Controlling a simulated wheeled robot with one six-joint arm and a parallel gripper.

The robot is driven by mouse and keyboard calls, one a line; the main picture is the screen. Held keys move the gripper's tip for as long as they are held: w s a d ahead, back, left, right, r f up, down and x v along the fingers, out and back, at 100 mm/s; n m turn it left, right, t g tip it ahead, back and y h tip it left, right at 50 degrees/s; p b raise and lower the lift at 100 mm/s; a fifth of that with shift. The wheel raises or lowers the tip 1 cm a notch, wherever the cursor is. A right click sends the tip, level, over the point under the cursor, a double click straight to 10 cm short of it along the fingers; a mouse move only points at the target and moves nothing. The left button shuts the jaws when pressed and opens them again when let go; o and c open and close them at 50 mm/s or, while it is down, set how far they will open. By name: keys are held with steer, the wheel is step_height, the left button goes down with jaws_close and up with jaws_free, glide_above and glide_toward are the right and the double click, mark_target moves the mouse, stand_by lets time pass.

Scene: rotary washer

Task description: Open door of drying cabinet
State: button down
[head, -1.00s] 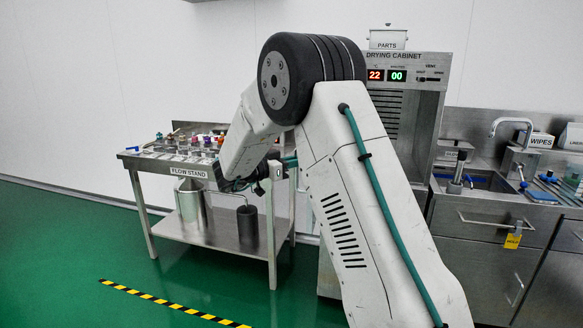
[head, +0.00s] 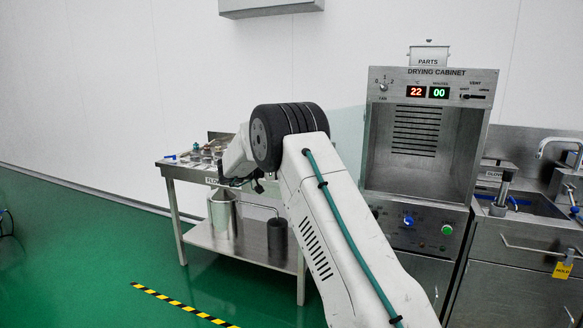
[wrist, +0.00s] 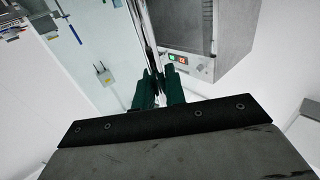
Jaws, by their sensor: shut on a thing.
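The drying cabinet (head: 485,130) stands right of centre in the head view, and its front opening shows a bare grey interior. Its clear glass door (head: 348,140) stands swung out to the left of the opening, partly hidden by my arm. In the wrist view my gripper (wrist: 158,90) has its green fingers shut on the metal edge or handle of the door (wrist: 143,20); I cannot tell which part. The cabinet (wrist: 202,40) shows to the right there. In the head view my fingers are hidden behind my arm.
The flow stand (head: 183,174) is left of the cabinet, with a metal pot (head: 222,215) and a dark cup on its lower shelf. A sink counter (head: 540,235) adjoins the cabinet at right. Green floor is open at left, with a striped tape line (head: 180,305).

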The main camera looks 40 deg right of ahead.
steer(key=c, duration=1.6)
jaws_free()
steer(key=shift+o, duration=0.2)
steer(key=shift+w+a, duration=0.15)
steer(key=shift+a, duration=0.1)
steer(key=shift+a, duration=0.1)
steer(key=v, duration=0.7)
steer(key=shift+a, duration=0.35)
steer(key=shift+w, duration=0.1)
